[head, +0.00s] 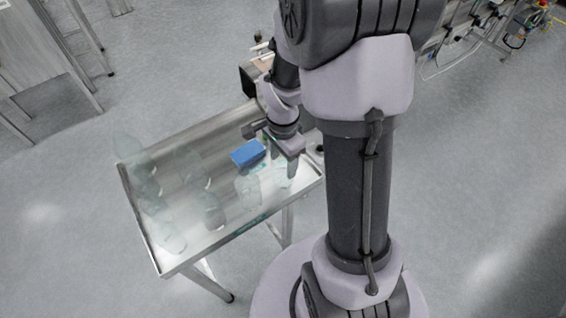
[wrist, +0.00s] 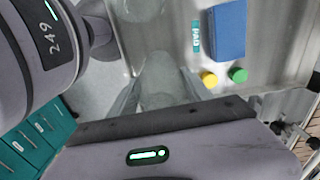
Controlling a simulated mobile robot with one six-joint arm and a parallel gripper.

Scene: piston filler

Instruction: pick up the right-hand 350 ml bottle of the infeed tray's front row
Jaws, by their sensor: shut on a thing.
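My gripper (head: 288,158) is at the right end of the steel infeed tray table. In the wrist view its two fingers stand on either side of a clear bottle (wrist: 160,75), shut on it. The bottle also shows faintly in the head view (head: 281,174), below the gripper. I cannot tell whether its base touches the tray. Another clear bottle (head: 247,190) stands just left of it. More clear bottles (head: 165,235) stand toward the left end of the infeed tray (head: 208,248).
A blue box (head: 248,153) lies behind the held bottle; in the wrist view a yellow cap (wrist: 209,79), a green cap (wrist: 238,75) and a teal label (wrist: 196,37) are near it. A teal drawer cabinet (wrist: 35,145) shows at lower left there.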

